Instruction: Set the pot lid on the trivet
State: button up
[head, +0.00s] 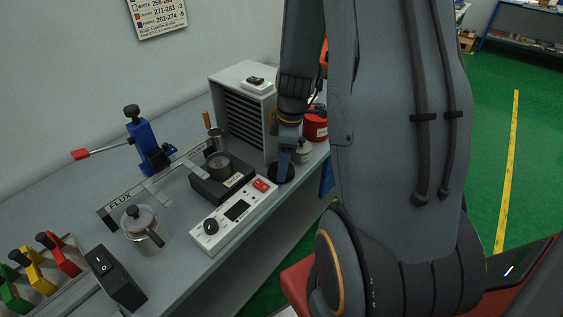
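My gripper (285,158) points down at the right end of the grey bench, its fingers partly hidden and seen nearly edge-on. A dark round disc (285,174) shows right at its fingertips, near the bench's front edge. I cannot tell whether this disc is the pot lid or the trivet, or whether the fingers hold it. A small metal pot (219,163) sits on a black heater block (207,186) to the left of my gripper. A knobbed lid (138,217) covers a jar with a handle at the front left. No other trivet can be made out.
A white control box (233,214) stands in front of the heater. A grey slatted cabinet (243,118) is behind my gripper. A red tin (315,127) and a grey canister (302,155) stand close on its right. A blue clamp (146,148) rises at the back left.

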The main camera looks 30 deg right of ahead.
jog(key=shift+f+b, duration=0.3)
dwell(0.6)
jog(key=o, duration=1.6)
jog(key=shift+o, duration=0.2)
jog(key=shift+r, duration=0.1)
jog(key=shift+r+p, duration=2.55)
jog(key=shift+r, duration=0.9)
jog(key=a+m+b, duration=0.1)
jog(key=a, duration=0.1)
jog(key=s+a+r+m+b, duration=0.1)
jog(key=a+m, duration=0.1)
jog(key=s+a+m+b, duration=0.1)
jog(key=a, duration=0.2)
jog(key=shift+s+r+m+h, duration=0.2)
jog(key=shift+r+m+h, duration=0.1)
jog(key=shift+m, duration=0.1)
jog(key=s+a+m+b, duration=0.3)
jog(key=s+a+m, duration=0.2)
jog(key=a+m, duration=0.1)
jog(key=shift+a+r+m+t+h, duration=0.15)
jog(key=shift+r+m+t+h, duration=0.15)
jog(key=shift+r, duration=0.1)
